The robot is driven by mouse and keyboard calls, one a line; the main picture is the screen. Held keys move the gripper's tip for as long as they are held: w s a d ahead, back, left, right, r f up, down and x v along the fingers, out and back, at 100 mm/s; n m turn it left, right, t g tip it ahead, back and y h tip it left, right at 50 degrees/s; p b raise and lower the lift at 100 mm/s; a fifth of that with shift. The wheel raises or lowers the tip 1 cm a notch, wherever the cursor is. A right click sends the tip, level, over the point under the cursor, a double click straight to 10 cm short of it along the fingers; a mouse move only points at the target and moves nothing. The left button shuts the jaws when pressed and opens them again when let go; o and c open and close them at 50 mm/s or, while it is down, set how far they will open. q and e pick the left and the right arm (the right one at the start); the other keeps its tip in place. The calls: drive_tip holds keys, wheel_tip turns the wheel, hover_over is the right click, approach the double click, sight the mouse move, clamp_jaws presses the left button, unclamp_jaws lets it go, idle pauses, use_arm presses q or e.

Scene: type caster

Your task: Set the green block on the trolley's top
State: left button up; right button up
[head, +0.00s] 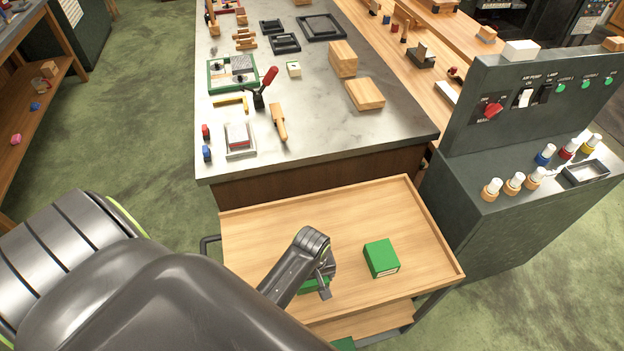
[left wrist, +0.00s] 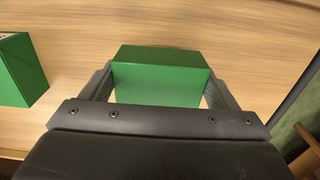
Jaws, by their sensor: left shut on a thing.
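My left gripper (head: 322,282) is over the wooden top of the trolley (head: 285,215), pointing down. It is shut on a green block (head: 312,287), which is mostly hidden behind the gripper in the head view. In the left wrist view the green block (left wrist: 160,75) sits between the two fingers, above or on the wood. I cannot tell whether it touches the trolley's top. A second green block (head: 381,258) stands on the trolley's top to the right. It also shows at the left edge of the left wrist view (left wrist: 22,70). My right gripper is not in view.
The trolley's top has a raised rim, and bare wood lies behind the blocks. A lower shelf (head: 365,322) shows at the front, with a green thing (head: 343,344) near it. A workbench (head: 330,140) with tools stands behind, and a grey control console (head: 500,215) stands right.

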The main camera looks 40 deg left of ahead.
use_arm(q)
wheel_tip(320, 180, down, 2)
drive_tip(key=shift+s+f, duration=0.1)
drive_tip(key=shift+f, duration=0.1)
drive_tip(key=o, duration=1)
drive_tip(key=shift+c, duration=0.2)
wheel_tip(320, 180, up, 12)
drive_tip(key=shift+r+b, duration=0.15)
drive_tip(key=shift+b, duration=0.65)
